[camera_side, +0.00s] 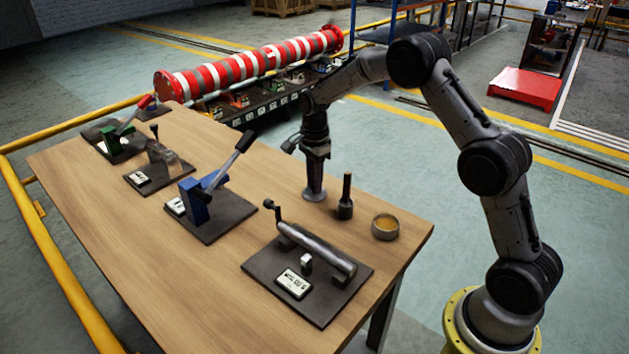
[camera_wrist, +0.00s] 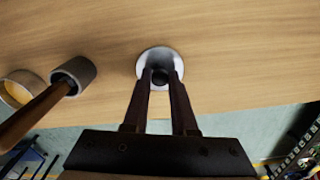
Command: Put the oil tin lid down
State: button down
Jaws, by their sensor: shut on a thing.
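The oil tin lid is a pale round disc with a dark knob. In the wrist view the lid (camera_wrist: 158,56) lies between my fingertips (camera_wrist: 160,80), which are shut on its knob. In the side view the lid (camera_side: 314,195) is under my gripper (camera_side: 315,180), level and at or very close to the tabletop; I cannot tell whether it touches. The open oil tin (camera_side: 386,227), with amber oil inside, stands to the right near the table's corner. It also shows at the left edge of the wrist view (camera_wrist: 10,76).
A dark cylinder with an upright handle (camera_side: 346,208) stands between lid and tin. A plate with a grey rod and lever (camera_side: 320,310) lies in front. A blue lever unit (camera_side: 196,207) is to the left. The wooden table (camera_side: 120,240) has bare room around the lid.

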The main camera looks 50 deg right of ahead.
jog(key=c, duration=0.7)
grip_release()
notch_tip(320, 180, up, 11)
jog(key=s+a+r+n+t, duration=0.1)
jog(key=s+a+r+n, duration=0.25)
jog(key=s+r, duration=0.35)
jog(key=s+a+r+n+t, duration=0.25)
jog(key=s+r+n, duration=0.25)
jog(key=s+n, duration=0.3)
jog(key=s+a+f+n, duration=0.1)
jog(key=s+n, duration=0.2)
jog(key=s, duration=0.3)
jog(key=s+a+f+n+t, duration=0.1)
jog(key=s+f+n, duration=0.1)
jog(key=s, duration=0.4)
jog(key=s+a+f+n+t, duration=0.1)
jog(key=s+a+n, duration=0.1)
jog(key=s+n, duration=0.2)
jog(key=shift+s+f, duration=0.15)
jog(key=shift+s, duration=1.15)
